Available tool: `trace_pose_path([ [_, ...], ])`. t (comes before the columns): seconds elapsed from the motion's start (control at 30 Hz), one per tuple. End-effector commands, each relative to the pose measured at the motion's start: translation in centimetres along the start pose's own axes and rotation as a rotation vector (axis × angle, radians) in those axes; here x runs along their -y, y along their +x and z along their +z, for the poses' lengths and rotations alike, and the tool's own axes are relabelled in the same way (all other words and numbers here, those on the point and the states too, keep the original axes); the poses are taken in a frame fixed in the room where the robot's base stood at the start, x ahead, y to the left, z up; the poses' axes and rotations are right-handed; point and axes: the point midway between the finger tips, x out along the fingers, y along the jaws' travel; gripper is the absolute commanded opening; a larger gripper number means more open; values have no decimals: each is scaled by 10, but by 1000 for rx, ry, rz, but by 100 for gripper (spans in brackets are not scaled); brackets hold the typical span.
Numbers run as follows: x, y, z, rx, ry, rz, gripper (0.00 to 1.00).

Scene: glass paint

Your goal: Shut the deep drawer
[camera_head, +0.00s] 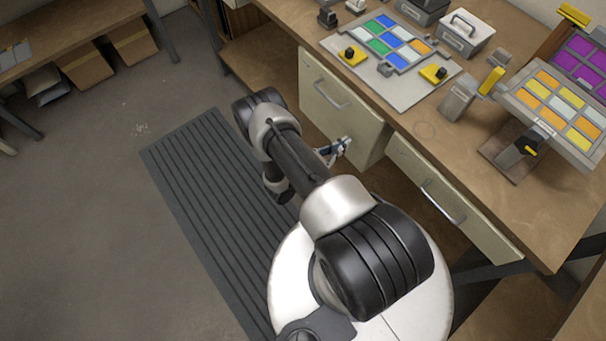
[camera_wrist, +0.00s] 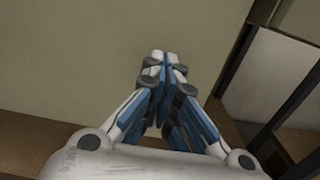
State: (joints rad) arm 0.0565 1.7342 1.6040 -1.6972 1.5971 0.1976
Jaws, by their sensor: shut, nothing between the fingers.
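The deep drawer (camera_head: 345,115) has a tall cream front with a metal bar handle (camera_head: 331,94), under the workbench's left part. Its front looks close to the bench edge; I cannot tell whether a small gap remains behind it. My gripper (camera_head: 341,147) is at the lower right part of this front, below the handle. In the wrist view, the gripper's fingertips (camera_wrist: 166,58) are together and empty, pointing at the plain cream drawer front (camera_wrist: 80,55). They are at or very near it; contact is not clear. My arm hides part of the front's lower edge.
A shallow drawer (camera_head: 455,207) with its own handle is to the right. The workbench (camera_head: 425,130) carries a glass panel board (camera_head: 400,88), a metal box (camera_head: 466,35) and a tilted colour tray (camera_head: 555,108).

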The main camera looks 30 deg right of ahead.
Motion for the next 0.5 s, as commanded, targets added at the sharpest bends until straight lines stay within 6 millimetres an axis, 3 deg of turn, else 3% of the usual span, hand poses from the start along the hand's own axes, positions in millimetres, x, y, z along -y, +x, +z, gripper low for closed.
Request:
trace_pose_path([
  [0.3, -6, -69, 1, -1, -4, 7, 0],
  [0.5, -5, -100, 0, -1, -4, 2, 0],
])
